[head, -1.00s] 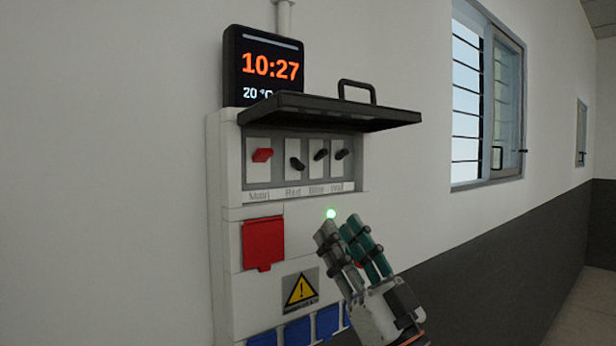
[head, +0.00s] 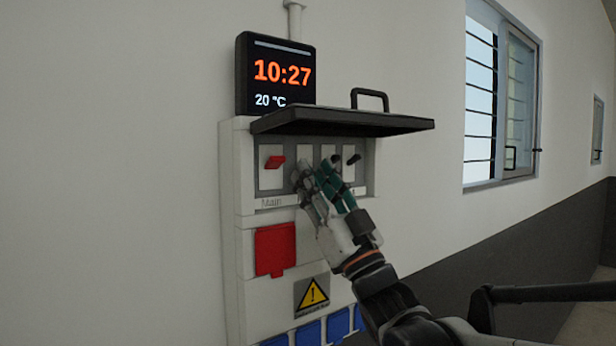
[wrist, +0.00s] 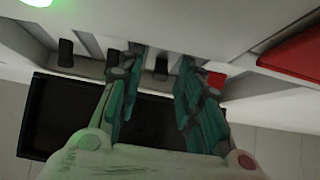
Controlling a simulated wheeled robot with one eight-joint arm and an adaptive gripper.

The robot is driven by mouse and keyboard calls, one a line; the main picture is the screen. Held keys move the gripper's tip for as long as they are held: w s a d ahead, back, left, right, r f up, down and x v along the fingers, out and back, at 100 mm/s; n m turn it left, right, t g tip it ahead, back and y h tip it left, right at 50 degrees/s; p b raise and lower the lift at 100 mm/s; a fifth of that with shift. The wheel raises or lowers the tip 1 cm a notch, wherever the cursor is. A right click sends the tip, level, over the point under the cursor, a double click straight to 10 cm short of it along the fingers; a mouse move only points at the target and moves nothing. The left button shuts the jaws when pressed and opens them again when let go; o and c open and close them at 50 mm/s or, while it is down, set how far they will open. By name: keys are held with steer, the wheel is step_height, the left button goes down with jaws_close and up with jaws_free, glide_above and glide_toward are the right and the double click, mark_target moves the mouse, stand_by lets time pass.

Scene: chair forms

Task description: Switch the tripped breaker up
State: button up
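The breaker panel (head: 232,180) hangs on the wall with its dark cover (head: 345,122) raised. Its main lever (head: 275,162) is red and shows at the left of the row. Two black levers (head: 354,158) show to the right, tilted up. The tripped breaker lever, labelled Red, is hidden behind my gripper (head: 313,168) in the head view. In the wrist view a black lever (wrist: 162,67) stands in the gap between my fingers. My gripper (wrist: 160,75) is open around it. I cannot tell whether either finger touches it.
A clock display (head: 281,75) sits above the panel. The raised cover overhangs my fingers. A red socket cover (head: 275,249), a warning sign (head: 312,294) and blue sockets (head: 338,322) are below. A window (head: 500,95) is on the wall to the right.

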jaws_close()
steer(key=shift+r+p, duration=0.15)
steer(key=shift+p, duration=0.15)
steer(key=g+h+p, duration=0.1)
steer(key=p, duration=0.1)
steer(key=r+g+p, duration=0.1)
steer(key=p, duration=0.2)
steer(key=shift+s+d+r+g+h, duration=0.2)
steer(key=shift+r+g+h, duration=0.1)
steer(key=shift+g+h, duration=0.1)
steer(key=g+h+p, duration=0.1)
steer(key=p, duration=0.1)
steer(key=r+g+h+p, duration=0.1)
steer(key=p, duration=0.2)
steer(key=shift+g, duration=0.4)
steer(key=shift+r+g+h+p, duration=0.1)
steer(key=shift+g+h+p, duration=0.2)
steer(key=shift+g+p, duration=0.45)
steer(key=shift+p, duration=0.3)
